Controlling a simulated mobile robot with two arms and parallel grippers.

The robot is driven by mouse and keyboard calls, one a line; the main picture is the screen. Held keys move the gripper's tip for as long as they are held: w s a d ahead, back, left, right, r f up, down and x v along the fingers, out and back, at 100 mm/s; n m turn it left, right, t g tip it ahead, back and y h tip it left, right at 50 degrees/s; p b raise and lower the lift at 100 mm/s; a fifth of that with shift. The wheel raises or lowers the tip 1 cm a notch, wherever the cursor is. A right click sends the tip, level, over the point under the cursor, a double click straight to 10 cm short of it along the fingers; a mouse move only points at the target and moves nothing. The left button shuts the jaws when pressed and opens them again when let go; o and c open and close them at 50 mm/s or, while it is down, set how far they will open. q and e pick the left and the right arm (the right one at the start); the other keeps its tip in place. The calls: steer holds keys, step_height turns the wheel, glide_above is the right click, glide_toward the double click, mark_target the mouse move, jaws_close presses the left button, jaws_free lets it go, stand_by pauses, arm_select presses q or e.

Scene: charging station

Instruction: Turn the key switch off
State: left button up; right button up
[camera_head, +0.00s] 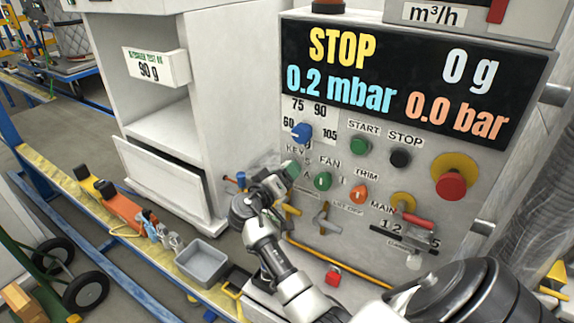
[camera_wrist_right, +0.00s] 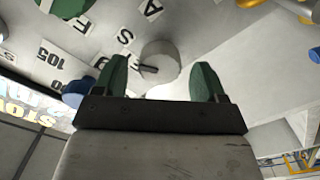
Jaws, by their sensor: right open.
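My right gripper (camera_head: 287,172) is at the control panel, just below the KEY label, and hides the key switch in the head view. In the right wrist view its two green fingertips (camera_wrist_right: 161,82) are spread apart with nothing between them. The key switch (camera_wrist_right: 160,58) is a round grey cylinder with a dark slot or key part on its side. It stands just beyond the fingers, roughly in line with the gap between them. I cannot tell whether the fingers touch it. My left gripper is not in view.
The panel (camera_head: 335,248) carries a blue dial (camera_head: 302,132), a green START button (camera_head: 359,145), a black STOP button (camera_head: 400,158), a green FAN knob (camera_head: 323,181), an orange TRIM knob (camera_head: 359,193) and a red button (camera_head: 451,186). The display (camera_head: 410,80) reads STOP.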

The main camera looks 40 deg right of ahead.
steer(key=shift+x, duration=0.95)
steer(key=shift+c, duration=0.3)
steer(key=c, duration=0.8)
steer(key=shift+c, duration=0.2)
